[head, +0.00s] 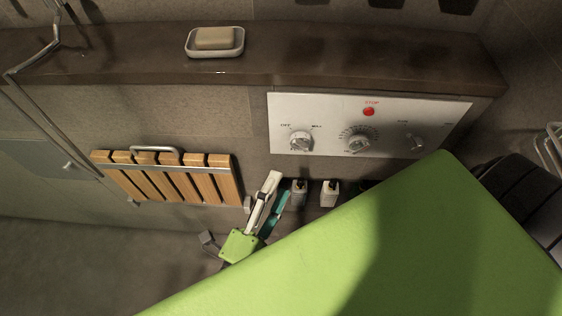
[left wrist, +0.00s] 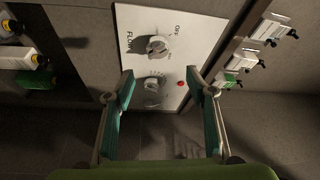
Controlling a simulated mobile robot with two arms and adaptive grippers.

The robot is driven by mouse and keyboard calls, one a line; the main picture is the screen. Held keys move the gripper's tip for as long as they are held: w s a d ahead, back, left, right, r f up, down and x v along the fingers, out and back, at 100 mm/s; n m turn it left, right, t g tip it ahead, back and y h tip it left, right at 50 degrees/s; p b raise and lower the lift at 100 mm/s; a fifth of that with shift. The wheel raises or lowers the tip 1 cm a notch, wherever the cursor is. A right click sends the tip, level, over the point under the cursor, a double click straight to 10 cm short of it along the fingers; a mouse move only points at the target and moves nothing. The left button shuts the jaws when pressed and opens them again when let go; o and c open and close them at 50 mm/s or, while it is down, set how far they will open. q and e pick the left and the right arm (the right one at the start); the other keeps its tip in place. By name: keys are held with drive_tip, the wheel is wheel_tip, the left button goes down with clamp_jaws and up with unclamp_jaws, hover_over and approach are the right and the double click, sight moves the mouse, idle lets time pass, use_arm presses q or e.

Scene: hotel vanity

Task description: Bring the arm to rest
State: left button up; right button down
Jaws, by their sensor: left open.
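My left gripper (head: 272,190) shows in the head view below the control panel, beside the slatted wooden seat. Its pale finger and teal pad point up toward the panel. In the left wrist view the two fingers of the left gripper (left wrist: 160,85) stand wide apart with nothing between them. My right gripper is in neither view.
The control panel (head: 374,104) has knobs and a red button (head: 369,111). A soap dish (head: 231,50) with soap stands on the dark ledge (head: 130,60). The wooden slatted seat (head: 170,177) is at left. Small bottles (head: 330,193) stand below the panel. A metal pipe (head: 45,118) runs at far left.

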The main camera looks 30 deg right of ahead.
use_arm(q)
drive_tip(key=shift+f, duration=0.1)
idle(0.4)
drive_tip(key=w+a+f+n+y, duration=0.2)
drive_tip(key=a+f+n+y, duration=0.15)
drive_tip(key=f, duration=0.65)
drive_tip(key=w+a+f+n+y, duration=0.3)
drive_tip(key=a+f, duration=0.2)
drive_tip(key=f, duration=0.5)
drive_tip(key=s+a+f+n+g+y, duration=0.1)
drive_tip(key=s+a+f+n+y, duration=0.15)
drive_tip(key=a+f, duration=0.45)
drive_tip(key=s+a+f+n+g+y, duration=0.1)
drive_tip(key=a+f+n+g, duration=0.2)
drive_tip(key=f, duration=0.5)
drive_tip(key=s+a+f+n+g+y, duration=0.2)
drive_tip(key=s+a+f+n+y, duration=0.3)
drive_tip(key=s+a+f, duration=0.6)
drive_tip(key=s+a+f+n+g, duration=0.2)
drive_tip(key=s+a+f+n, duration=0.1)
drive_tip(key=s, duration=0.4)
drive_tip(key=s+a+f+n+g, duration=0.2)
drive_tip(key=s+a+f+n, duration=0.2)
drive_tip(key=s+a, duration=0.2)
drive_tip(key=shift+s+f, duration=0.4)
drive_tip(key=shift+s, duration=0.7)
